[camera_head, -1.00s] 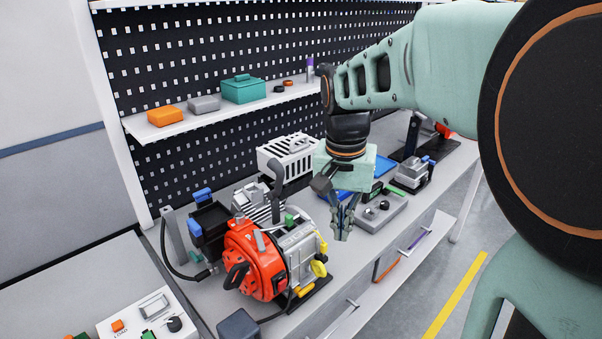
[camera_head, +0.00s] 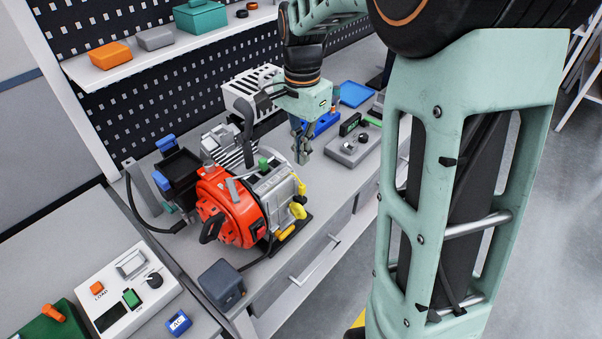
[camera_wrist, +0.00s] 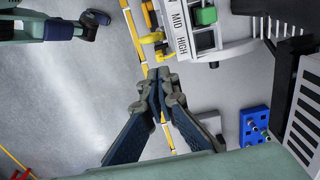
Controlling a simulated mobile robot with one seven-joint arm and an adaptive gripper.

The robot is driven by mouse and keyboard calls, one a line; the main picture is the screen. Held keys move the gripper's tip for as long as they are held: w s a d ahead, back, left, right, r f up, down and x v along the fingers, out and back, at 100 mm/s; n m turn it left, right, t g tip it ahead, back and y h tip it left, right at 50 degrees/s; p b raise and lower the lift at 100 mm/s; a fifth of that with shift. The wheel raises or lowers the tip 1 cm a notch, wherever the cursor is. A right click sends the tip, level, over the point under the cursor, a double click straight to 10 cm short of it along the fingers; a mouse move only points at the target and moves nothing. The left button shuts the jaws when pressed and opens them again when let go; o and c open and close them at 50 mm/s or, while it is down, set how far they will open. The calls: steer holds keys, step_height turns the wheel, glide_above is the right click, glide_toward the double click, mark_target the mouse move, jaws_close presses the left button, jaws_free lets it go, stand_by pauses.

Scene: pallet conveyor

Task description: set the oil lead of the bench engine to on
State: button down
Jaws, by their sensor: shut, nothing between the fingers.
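The bench engine (camera_head: 228,208) stands on the workbench with a red round cover, a black pull handle and a grey body. Yellow parts (camera_head: 298,210) and a green block (camera_head: 264,163) show on its right side. In the wrist view the engine's grey panel (camera_wrist: 205,40) reads MID and HIGH, with the green block (camera_wrist: 205,16) and yellow parts (camera_wrist: 150,38) near it. I cannot tell which part is the oil lead or how it is set. My gripper (camera_head: 302,152) is shut and empty, pointing down beside the engine's right rear; its fingertips (camera_wrist: 163,82) show below the panel.
A slotted light-grey box (camera_head: 248,95) stands behind the engine. A grey device (camera_head: 352,147) and a blue part (camera_head: 318,124) lie right of my gripper. A dark block (camera_head: 221,284) sits at the bench's front. A white control box (camera_head: 128,290) stands at lower left.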

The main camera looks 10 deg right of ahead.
mark_target(302, 186)
step_height(302, 186, down, 7)
steer(key=shift+f+p, duration=0.2)
steer(key=shift+p, duration=0.15)
steer(key=shift+f, duration=0.1)
step_height(302, 186, down, 2)
steer(key=shift+f+b, duration=0.25)
steer(key=shift+b, duration=0.85)
steer(key=shift+s, duration=0.1)
